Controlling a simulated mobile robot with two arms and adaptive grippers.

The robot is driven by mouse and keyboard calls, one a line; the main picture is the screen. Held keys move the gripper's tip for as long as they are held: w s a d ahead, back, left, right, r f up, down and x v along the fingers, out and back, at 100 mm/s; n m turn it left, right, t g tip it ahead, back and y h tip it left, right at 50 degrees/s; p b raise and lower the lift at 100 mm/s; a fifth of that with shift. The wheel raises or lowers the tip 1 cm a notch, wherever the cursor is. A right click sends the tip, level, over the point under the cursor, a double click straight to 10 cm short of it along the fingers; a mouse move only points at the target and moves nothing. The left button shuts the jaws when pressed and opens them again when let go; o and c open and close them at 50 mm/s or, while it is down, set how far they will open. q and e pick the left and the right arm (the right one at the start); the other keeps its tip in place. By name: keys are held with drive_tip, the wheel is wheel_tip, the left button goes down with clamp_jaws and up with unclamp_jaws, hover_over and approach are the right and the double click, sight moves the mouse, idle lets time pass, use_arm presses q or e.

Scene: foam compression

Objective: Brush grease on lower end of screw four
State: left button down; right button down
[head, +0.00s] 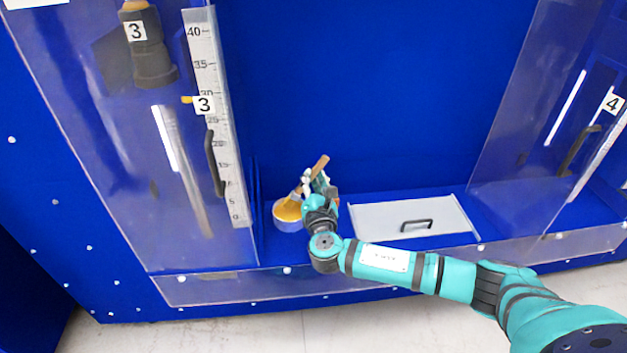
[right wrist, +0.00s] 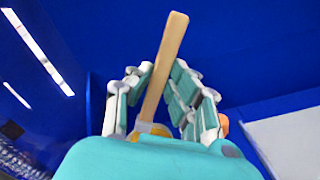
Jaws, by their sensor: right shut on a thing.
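The handle leans up to the right, and the brush's lower end is at the bowl; I cannot tell how deep the bristles sit. In the right wrist view, the handle (right wrist: 166,60) rises between the fingers (right wrist: 157,105). The label 4 (head: 613,102) is on the clear panel at the far right; screw four itself is not clearly seen. My left gripper is not in view.
A grey lid with a black handle (head: 372,220) lies right of the bowl. A clear door marked 3 (head: 100,150), with a ruler (head: 215,120), stands at the left. A clear panel (head: 525,90) stands at the right. A low clear front wall (head: 220,288) edges the ledge.

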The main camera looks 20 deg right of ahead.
wheel_tip(320, 180, up, 5)
drive_tip(key=p, duration=0.3)
drive_tip(key=shift+p, duration=0.35)
idle(0.3)
drive_tip(key=s+a+f+n+y, duration=0.1)
drive_tip(key=s+a+f+y, duration=0.15)
drive_tip(key=s, duration=0.45)
drive_tip(key=s+a+f+n+y, duration=0.1)
drive_tip(key=s+a, duration=0.2)
drive_tip(key=s, duration=0.3)
drive_tip(key=s+r, duration=0.2)
drive_tip(key=s, duration=0.5)
drive_tip(key=s+r+n+y, duration=0.1)
drive_tip(key=s+r, duration=0.2)
drive_tip(key=s, duration=0.4)
drive_tip(key=shift+s+a+r+t, duration=0.3)
drive_tip(key=shift+a+t, duration=0.05)
drive_tip(key=shift+t, duration=0.05)
drive_tip(key=shift+y, duration=0.25)
